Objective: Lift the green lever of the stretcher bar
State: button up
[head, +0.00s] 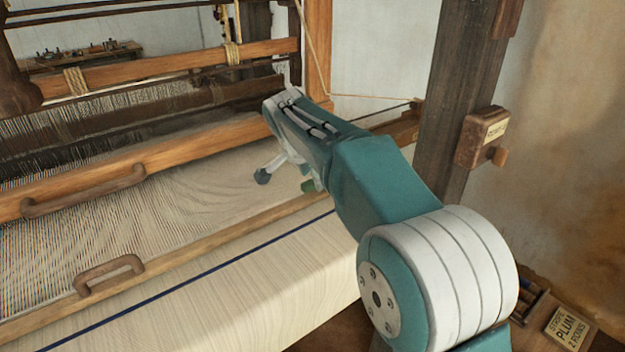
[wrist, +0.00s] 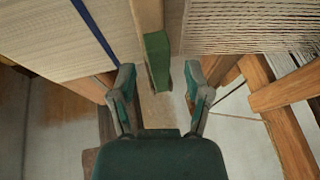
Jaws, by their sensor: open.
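The green lever (wrist: 157,62) sits at the end of the wooden stretcher bar (wrist: 147,14) in the wrist view. My gripper (wrist: 159,74) is open, with one finger on each side of the lever's end and a visible gap on both sides. The fingers do not appear to touch it. In the head view the stretcher bar (head: 190,253) crosses the cloth, and a small green part of the lever (head: 308,186) shows beside my gripper (head: 284,174). My arm hides much of that end.
Pale woven cloth (head: 230,277) with a dark blue stripe lies in front of the bar. A wooden beam with a handle (head: 85,191) and the warp threads are behind it.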

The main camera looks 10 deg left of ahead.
jog(key=shift+w+f, duration=0.3)
jog(key=shift+f, duration=0.35)
jog(key=shift+d, duration=0.1)
grip_shut()
